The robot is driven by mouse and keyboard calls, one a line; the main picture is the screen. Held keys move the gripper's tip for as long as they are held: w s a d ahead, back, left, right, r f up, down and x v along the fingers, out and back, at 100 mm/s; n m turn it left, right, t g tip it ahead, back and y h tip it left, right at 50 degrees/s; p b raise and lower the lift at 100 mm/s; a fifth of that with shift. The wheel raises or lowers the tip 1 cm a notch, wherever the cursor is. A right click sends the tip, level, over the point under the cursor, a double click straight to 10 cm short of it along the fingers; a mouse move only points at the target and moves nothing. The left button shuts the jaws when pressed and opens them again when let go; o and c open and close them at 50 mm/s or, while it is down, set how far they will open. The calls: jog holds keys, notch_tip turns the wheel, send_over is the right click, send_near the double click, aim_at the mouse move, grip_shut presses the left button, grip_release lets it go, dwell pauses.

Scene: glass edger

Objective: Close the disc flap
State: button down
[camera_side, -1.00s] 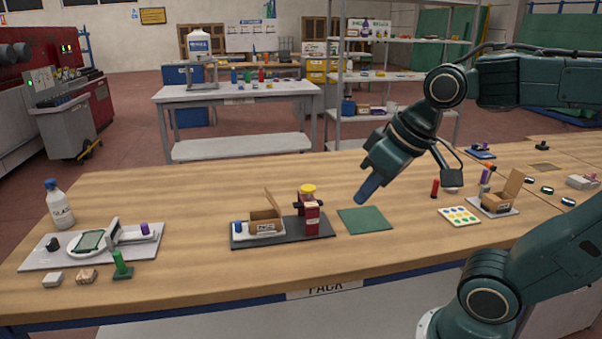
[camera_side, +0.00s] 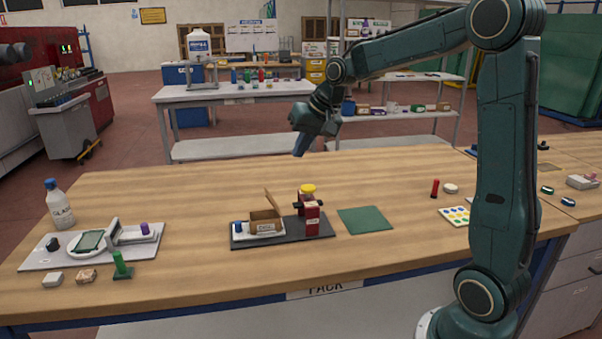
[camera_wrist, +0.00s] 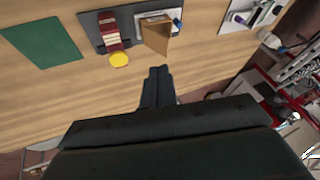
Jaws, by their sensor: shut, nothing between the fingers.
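On the left of the bench in the side view, a grey board (camera_side: 40,256) holds a white round piece with a green pane (camera_side: 90,241). A pale flap (camera_side: 113,231) stands raised beside that disc, with a purple knob (camera_side: 145,229) to its right. I cannot tell for sure that this is the disc flap. The board is partly seen at the top right of the wrist view (camera_wrist: 237,22). My gripper (camera_side: 300,153) is shut and empty, raised above the bench's far side, far from the flap. Its fingers also show closed in the wrist view (camera_wrist: 158,72).
A dark base (camera_side: 285,238) carries an open cardboard box (camera_side: 265,221) and a red stand with a yellow top (camera_side: 308,205). A green mat (camera_side: 364,220) lies right of it. A bottle (camera_side: 58,204) and a green post (camera_side: 121,264) stand near the grey board.

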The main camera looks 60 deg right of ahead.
jog(key=w+d+f+m, duration=0.1)
jog(key=w+d+f, duration=0.1)
jog(key=w+d, duration=0.1)
jog(key=shift+d+f, duration=0.25)
jog(key=shift+d, duration=0.55)
jog(key=shift+w+f, duration=0.1)
jog(key=shift+f, duration=0.05)
send_near(267, 192)
notch_tip(267, 192, down, 3)
jog(key=d, duration=0.3)
jog(key=shift+w+a+f, duration=0.55)
jog(key=shift+w+a, duration=0.05)
jog(key=shift+a, duration=0.15)
jog(key=shift+w+a+f, duration=0.55)
jog(key=shift+w+a, duration=0.1)
jog(key=shift+a, duration=0.1)
jog(key=shift+w+a, duration=0.15)
